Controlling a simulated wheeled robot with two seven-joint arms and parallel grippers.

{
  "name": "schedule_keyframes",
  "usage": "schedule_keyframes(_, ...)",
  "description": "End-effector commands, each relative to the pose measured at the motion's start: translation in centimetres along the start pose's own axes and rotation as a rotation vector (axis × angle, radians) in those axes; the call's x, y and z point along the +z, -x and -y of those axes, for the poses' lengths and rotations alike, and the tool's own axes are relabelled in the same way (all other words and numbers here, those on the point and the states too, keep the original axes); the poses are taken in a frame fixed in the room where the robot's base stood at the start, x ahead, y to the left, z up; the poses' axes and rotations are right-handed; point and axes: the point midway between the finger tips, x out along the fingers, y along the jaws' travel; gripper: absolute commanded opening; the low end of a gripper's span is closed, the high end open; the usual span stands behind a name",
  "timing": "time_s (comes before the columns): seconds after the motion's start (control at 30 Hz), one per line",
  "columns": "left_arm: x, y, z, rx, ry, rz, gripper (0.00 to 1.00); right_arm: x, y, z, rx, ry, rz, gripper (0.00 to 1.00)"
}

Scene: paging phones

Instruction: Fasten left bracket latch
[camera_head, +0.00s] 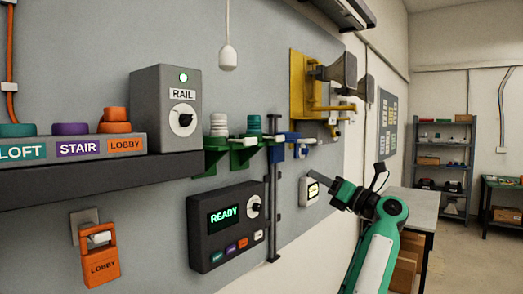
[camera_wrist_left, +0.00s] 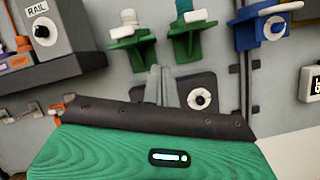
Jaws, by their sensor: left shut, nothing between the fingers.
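The gripper is apart from the brackets. I cannot tell which part is the latch. My right gripper is out of view.
A blue bracket (camera_head: 290,140) and a yellow bracket (camera_head: 300,85) with grey horns are further right. Below is a dark READY panel (camera_head: 226,222) beside a vertical rod (camera_head: 273,200). A RAIL box (camera_head: 165,105) stands on a dark shelf (camera_head: 90,176). A table (camera_head: 412,202) stands behind my arm.

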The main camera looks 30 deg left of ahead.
Motion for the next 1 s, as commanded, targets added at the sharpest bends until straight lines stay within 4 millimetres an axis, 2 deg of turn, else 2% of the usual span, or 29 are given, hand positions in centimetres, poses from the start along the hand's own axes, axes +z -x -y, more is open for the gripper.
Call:
schedule_keyframes(0.03, 1.2, -0.5, -1.8, 0.003, 0.071, -0.055, 0.00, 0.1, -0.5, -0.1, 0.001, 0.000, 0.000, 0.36)
schedule_keyframes(0.2, 3.6, -1.7, -6.6, -0.003, 0.258, -0.222, 0.00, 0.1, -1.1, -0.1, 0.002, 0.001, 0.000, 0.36)
schedule_keyframes(0.4, 4.9, -2.1, -9.6, -0.016, 0.375, -0.331, 0.00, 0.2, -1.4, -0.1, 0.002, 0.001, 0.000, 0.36)
schedule_keyframes(0.53, 5.2, -2.2, -10.2, -0.020, 0.398, -0.354, 0.00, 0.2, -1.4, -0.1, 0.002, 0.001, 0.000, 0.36)
schedule_keyframes(0.87, 5.2, -2.3, -10.2, -0.020, 0.399, -0.354, 0.00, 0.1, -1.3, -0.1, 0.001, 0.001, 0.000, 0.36)
schedule_keyframes(1.0, 5.0, -3.2, -10.2, -0.019, 0.398, -0.353, 0.00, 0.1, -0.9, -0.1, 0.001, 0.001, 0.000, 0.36)
